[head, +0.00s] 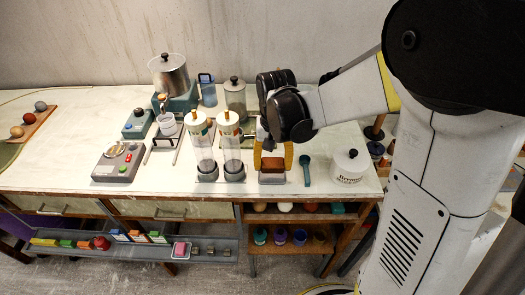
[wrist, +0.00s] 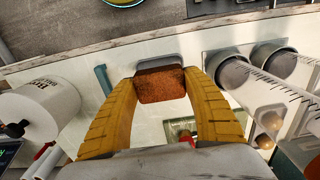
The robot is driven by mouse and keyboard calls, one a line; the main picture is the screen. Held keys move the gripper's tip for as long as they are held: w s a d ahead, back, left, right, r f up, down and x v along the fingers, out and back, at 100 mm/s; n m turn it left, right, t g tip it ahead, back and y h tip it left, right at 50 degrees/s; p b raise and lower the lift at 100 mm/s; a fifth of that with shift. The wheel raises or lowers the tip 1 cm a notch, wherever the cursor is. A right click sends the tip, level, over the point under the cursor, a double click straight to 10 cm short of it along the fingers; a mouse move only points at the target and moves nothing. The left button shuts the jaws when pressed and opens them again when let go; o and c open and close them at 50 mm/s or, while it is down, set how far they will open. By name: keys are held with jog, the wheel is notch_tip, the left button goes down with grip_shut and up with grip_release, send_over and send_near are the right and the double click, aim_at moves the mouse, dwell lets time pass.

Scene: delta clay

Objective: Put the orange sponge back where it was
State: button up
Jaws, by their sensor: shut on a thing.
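The orange sponge (wrist: 160,86) is a rusty orange-brown block with a darker top edge. It sits between the two yellow fingers of my gripper (wrist: 161,76), which is shut on it. In the head view the sponge (head: 272,164) shows between the fingertips of my gripper (head: 273,158), low at the front of the white table. A small grey tray (head: 272,179) lies directly under it; its rim also shows behind the sponge in the wrist view (wrist: 158,59). I cannot tell whether the sponge touches the tray.
Two clear cylinders (head: 231,150) stand close left of the tray. A teal spoon-like tool (head: 305,170) lies just right of it, then a white lidded jar (head: 349,168). A grey device with buttons (head: 118,160) sits far left. The table's front edge is near.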

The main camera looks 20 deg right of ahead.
aim_at(272, 176)
jog(key=shift+w+d+f, duration=0.1)
jog(key=shift+w+f, duration=0.35)
jog(key=shift+f+b, duration=0.95)
jog(key=shift+f, duration=0.85)
jog(key=shift+f, duration=0.15)
jog(key=shift+f, duration=0.15)
jog(key=o, duration=1.3)
jog(key=shift+o, duration=0.2)
